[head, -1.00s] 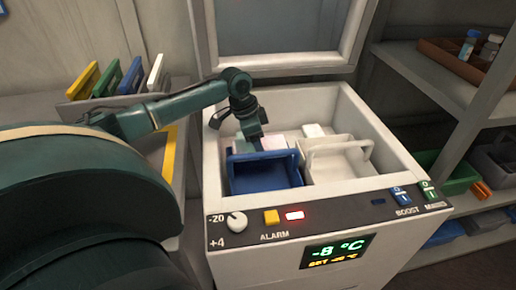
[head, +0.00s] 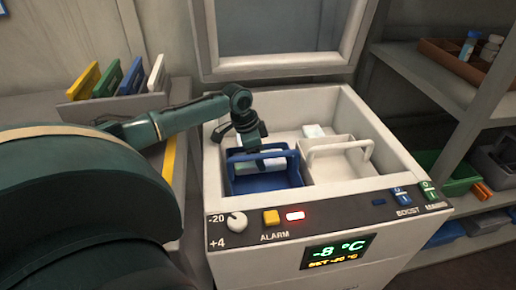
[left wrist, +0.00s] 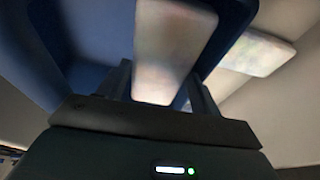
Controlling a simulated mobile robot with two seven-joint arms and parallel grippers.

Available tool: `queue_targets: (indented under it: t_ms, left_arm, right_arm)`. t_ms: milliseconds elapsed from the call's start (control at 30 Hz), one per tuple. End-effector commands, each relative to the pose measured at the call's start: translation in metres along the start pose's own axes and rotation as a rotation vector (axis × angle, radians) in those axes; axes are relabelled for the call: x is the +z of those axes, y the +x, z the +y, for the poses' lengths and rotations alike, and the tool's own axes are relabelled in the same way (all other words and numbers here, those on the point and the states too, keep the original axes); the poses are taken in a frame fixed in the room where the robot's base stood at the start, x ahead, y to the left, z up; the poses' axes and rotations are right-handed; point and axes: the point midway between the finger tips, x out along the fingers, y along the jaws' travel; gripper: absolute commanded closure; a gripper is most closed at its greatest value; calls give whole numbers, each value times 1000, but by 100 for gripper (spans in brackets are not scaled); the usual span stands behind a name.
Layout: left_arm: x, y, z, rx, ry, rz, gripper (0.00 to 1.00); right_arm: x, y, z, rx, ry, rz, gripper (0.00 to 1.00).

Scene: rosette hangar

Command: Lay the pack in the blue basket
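The blue basket (head: 266,184) sits at the front left inside the open white freezer chest, its handle raised. My left gripper (head: 252,153) points down over the basket's inside. A pale pack (head: 262,165) is between its fingers, within the basket's outline and partly hidden by the handle and front wall. In the left wrist view the pack (left wrist: 172,45) fills the gap between the two fingers, with the blue basket wall (left wrist: 75,45) beside it. I cannot tell whether the pack touches the basket floor. My right gripper is not in view.
A white basket (head: 335,173) stands right beside the blue one. Another pale pack (head: 313,131) lies behind it in the chest (head: 212,165). The raised lid (head: 285,66) stands behind. A shelf unit (head: 430,90) is at the right, and a rack of coloured plates (head: 115,105) at the left.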

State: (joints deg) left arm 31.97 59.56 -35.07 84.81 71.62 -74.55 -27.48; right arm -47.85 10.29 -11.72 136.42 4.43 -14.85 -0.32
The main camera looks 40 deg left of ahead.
Motion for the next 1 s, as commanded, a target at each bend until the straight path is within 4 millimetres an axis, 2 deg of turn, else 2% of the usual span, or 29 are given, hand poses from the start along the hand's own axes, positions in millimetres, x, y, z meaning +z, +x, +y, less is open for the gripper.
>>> queue_targets:
  t_ms: [333,467,667,800,1000]
  left_arm:
    - [0,2,1,3,-1,-1,30]
    - [-2,-6,0,0,1,1,30]
    - [-4,-50,-1,-2,0,1,30]
    - [-4,-82,0,-1,0,1,30]
    - [-4,-117,-1,-1,-1,1,30]
  right_arm:
    - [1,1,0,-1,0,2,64]
    - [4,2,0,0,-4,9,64]
    - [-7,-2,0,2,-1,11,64]
    - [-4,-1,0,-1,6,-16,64]
    - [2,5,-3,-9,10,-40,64]
